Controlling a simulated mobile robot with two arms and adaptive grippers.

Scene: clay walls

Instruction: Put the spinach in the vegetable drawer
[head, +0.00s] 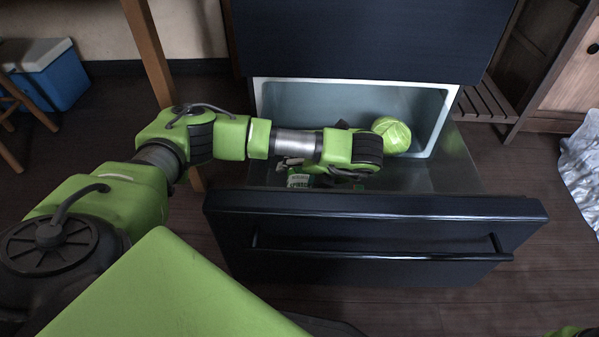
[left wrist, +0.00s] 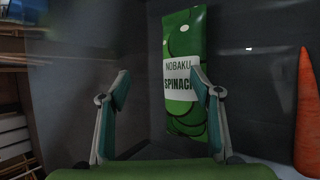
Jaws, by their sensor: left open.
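The spinach (left wrist: 182,75) is a green packet with a white label. In the left wrist view it stands nearly upright against the dark inner wall of the pulled-out drawer; in the head view only its label part (head: 299,182) shows, at the drawer's left front. The vegetable drawer (head: 375,238) is dark-fronted and open. My left gripper (head: 330,172) is inside it, mostly hidden under my wrist. In the left wrist view its fingers (left wrist: 160,100) are apart and empty, the right one overlapping the packet; I cannot tell whether they touch. My right gripper is out of view.
A round light-green vegetable (head: 391,134) lies toward the drawer's back. An orange carrot (left wrist: 307,115) shows at right in the wrist view. The dark cabinet (head: 370,40) rises above the drawer. A wooden leg (head: 150,55) stands at left. A blue cooler (head: 55,75) is farther left.

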